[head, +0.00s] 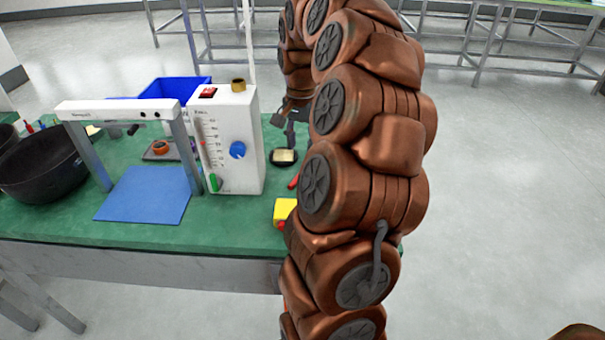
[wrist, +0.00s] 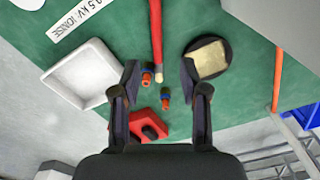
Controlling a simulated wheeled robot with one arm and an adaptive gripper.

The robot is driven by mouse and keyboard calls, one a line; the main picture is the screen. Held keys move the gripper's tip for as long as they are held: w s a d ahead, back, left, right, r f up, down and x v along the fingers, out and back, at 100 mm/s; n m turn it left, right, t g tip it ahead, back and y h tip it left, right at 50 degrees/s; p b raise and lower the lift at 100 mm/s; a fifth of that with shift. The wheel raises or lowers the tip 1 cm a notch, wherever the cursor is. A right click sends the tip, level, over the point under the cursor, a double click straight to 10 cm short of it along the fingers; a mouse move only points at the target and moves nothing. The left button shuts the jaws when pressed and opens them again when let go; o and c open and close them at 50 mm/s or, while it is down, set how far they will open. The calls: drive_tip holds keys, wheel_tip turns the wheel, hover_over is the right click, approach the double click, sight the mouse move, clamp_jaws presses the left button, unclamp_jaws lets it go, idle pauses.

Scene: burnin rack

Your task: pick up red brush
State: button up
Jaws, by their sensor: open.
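The red brush (wrist: 156,38), a thin red rod with a pale tip, lies on the green table in the wrist view. Its tip points toward my gripper. A short red piece (head: 293,182) by my arm in the head view may be the same brush; my arm hides much of that area. My gripper (wrist: 160,80) is open, its two dark fingers apart on either side of the brush's line, with nothing held. In the head view, my gripper (head: 291,128) is above the table, near a black round dish (head: 284,162) with a tan pad.
The dish (wrist: 226,70) is right of the brush in the wrist view. A white tray (wrist: 62,85) is on the left. Small orange parts (wrist: 147,78) and a red block (wrist: 150,122) lie nearby. A white instrument box (head: 235,150) stands left of my gripper in the head view.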

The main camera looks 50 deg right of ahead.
drive_tip(key=shift+s+f, duration=0.2)
drive_tip(key=shift+f, duration=3.45)
drive_tip(key=shift+d, duration=0.1)
drive_tip(key=shift+c, duration=0.3)
clamp_jaws()
